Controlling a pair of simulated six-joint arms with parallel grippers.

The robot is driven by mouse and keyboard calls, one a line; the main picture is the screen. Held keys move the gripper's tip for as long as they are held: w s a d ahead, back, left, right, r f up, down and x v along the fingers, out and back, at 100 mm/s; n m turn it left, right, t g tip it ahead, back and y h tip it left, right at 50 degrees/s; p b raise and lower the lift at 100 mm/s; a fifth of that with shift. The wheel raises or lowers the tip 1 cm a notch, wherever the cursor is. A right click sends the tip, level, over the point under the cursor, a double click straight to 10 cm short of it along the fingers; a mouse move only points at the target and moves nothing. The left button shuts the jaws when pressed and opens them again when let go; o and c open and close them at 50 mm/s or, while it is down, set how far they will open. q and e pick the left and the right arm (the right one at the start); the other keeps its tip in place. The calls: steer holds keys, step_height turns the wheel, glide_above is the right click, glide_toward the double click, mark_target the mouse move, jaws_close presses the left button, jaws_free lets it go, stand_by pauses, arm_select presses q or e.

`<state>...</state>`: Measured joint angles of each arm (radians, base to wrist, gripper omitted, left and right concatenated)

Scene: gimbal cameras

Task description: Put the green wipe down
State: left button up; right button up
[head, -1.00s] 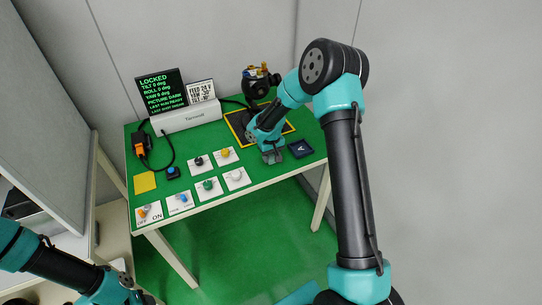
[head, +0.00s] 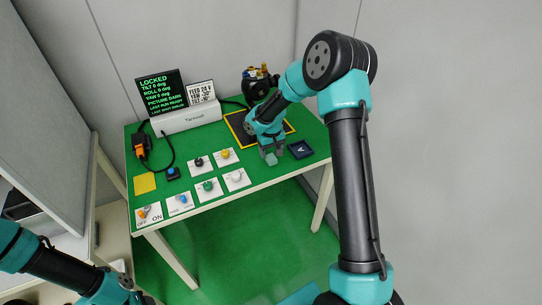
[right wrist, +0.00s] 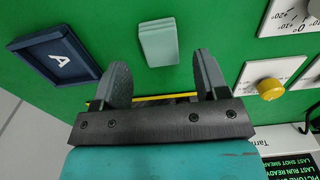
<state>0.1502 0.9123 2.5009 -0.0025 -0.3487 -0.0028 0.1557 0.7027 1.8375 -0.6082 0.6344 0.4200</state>
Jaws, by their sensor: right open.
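The pale green wipe (right wrist: 158,43) lies flat on the green table top, just beyond my right fingertips in the right wrist view. In the head view the wipe (head: 271,159) shows near the table's front edge, in front of my right gripper (head: 268,149). In the right wrist view my right gripper (right wrist: 162,68) is open, with nothing between its fingers. My left gripper (head: 136,296) is at the bottom edge of the head view, too small and cut off to read.
A dark blue tray marked A (head: 300,149) lies just right of the wipe. White cards with knobs, such as the yellow knob (head: 225,153), stand to the left. A yellow-bordered black mat (head: 240,121) and a camera gimbal (head: 259,84) are behind.

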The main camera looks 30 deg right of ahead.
mark_target(271, 157)
step_height(271, 157, up, 8)
steer(key=shift+r, duration=0.2)
stand_by(0.7)
steer(key=s+a+f+y, duration=0.1)
steer(key=s+a+f, duration=0.1)
steer(key=f, duration=0.1)
steer(key=s+a+f+t+y, duration=0.1)
steer(key=s+a+f, duration=0.1)
steer(key=s+f, duration=0.1)
steer(key=s+a+f+m+y, duration=0.1)
steer(key=s+a+f, duration=0.1)
steer(key=f, duration=0.1)
steer(key=shift+s+a, duration=0.2)
steer(key=shift+s, duration=0.2)
steer(key=s+a+f, duration=0.4)
steer(key=s+f, duration=0.3)
steer(key=s, duration=0.2)
steer(key=s+a+f, duration=0.5)
steer(key=s+f, duration=0.2)
steer(key=s, duration=0.2)
steer(key=shift+f+y, duration=0.3)
steer(key=shift+y, duration=0.1)
arm_select(q)
steer(key=shift+o, duration=0.4)
arm_select(e)
steer(key=shift+s, duration=0.1)
arm_select(q)
steer(key=o, duration=0.5)
steer(key=shift+c, duration=0.2)
